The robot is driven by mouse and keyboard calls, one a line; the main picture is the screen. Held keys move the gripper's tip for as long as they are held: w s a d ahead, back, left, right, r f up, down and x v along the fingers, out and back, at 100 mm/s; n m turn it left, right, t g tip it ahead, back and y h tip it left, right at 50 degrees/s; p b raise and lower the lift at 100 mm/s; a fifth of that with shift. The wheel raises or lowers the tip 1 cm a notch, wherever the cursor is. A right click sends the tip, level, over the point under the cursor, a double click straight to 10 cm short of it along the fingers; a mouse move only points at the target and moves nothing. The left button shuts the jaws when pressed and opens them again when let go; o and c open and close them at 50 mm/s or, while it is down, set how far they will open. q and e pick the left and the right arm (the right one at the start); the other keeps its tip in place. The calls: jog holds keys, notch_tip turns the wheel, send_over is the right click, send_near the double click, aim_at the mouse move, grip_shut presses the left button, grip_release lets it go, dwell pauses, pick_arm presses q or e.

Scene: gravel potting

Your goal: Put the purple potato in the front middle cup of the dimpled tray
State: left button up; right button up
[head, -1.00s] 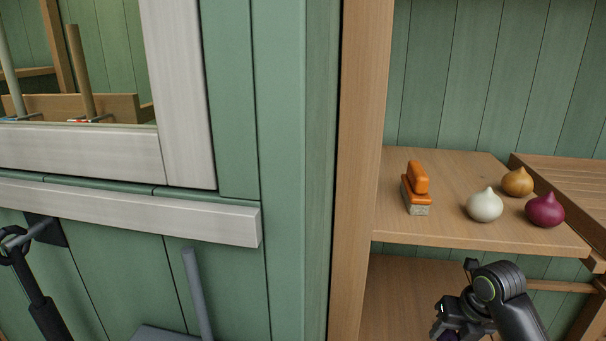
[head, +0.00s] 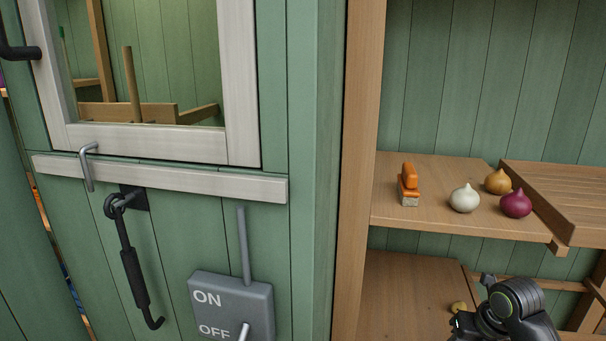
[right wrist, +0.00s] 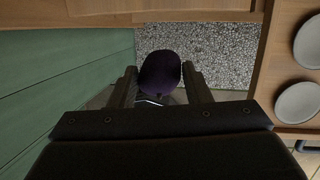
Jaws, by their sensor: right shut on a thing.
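The purple potato (right wrist: 160,72) is between the fingers of my right gripper (right wrist: 160,88) in the right wrist view, and the gripper is shut on it. In the head view my right arm's wrist (head: 512,305) is at the bottom right, in front of the lower shelf; its fingers and the potato are out of sight there. The dimpled tray cannot be made out in either view. My left gripper is in neither view.
A shelf (head: 430,215) holds an orange brush (head: 409,186) and white (head: 464,199), yellow (head: 498,181) and purple (head: 516,203) onions. A small yellowish item (head: 459,307) lies on the lower shelf. An ON/OFF switch box (head: 232,305) is on the green wall. Grey round discs (right wrist: 298,101) are at the right wrist view's right.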

pick_arm(q)
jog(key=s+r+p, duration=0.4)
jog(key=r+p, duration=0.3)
jog(key=p, duration=0.3)
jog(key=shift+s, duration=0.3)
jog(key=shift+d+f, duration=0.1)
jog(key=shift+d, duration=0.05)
